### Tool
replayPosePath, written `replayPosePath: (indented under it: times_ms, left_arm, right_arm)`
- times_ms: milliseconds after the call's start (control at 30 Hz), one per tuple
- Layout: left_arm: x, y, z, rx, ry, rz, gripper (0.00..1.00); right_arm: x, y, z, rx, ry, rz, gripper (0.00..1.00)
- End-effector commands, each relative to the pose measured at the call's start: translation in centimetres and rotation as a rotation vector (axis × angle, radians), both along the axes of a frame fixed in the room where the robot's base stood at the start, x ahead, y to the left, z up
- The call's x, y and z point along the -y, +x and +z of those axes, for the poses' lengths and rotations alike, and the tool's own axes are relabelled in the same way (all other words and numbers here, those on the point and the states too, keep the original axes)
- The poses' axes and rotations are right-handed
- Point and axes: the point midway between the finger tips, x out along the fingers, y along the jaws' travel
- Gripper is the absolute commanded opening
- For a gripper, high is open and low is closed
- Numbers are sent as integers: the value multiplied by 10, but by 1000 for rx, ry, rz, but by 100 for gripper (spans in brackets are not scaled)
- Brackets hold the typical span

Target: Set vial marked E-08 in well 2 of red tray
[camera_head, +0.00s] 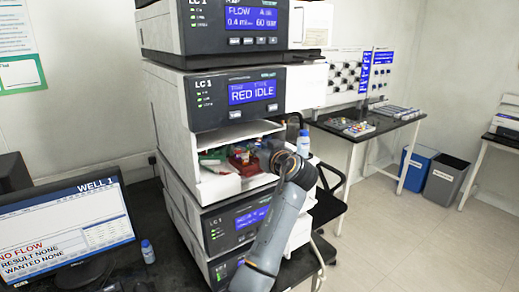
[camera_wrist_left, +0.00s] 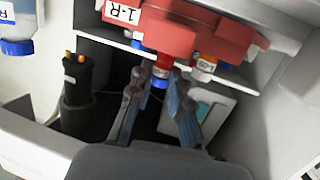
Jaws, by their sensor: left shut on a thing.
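The red tray (camera_head: 240,163) sits in the open bay of the stack, below the RED IDLE panel. In the wrist view, which looks upside down, the red tray (camera_wrist_left: 200,40) bears a white label that seems to read R-1. My left gripper (camera_head: 265,156) is at the bay's right side. In the wrist view its fingers (camera_wrist_left: 157,82) are closed about a small vial (camera_wrist_left: 161,72) with a red band and blue end, right against the tray's edge. I cannot read its marking or tell whether it is in a well. Another vial with an orange-and-white top (camera_wrist_left: 205,66) is beside it.
A green tray (camera_head: 211,158) is at the bay's left. Bay walls and the unit above leave little room. A monitor (camera_head: 70,235) reads WELL 1, NO FLOW. A dark, orange-tipped object (camera_wrist_left: 77,85) stands left in the wrist view.

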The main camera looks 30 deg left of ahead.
Motion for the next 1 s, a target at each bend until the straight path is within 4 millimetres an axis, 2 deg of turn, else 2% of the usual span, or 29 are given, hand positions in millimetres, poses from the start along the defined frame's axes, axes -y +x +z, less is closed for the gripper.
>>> replayPosePath:
  times_ms: [1000]
  left_arm:
    - [0, 0, -19, 0, 0, 0, 2]
  right_arm:
    - [3, 0, -17, 1, -3, 1, 40]
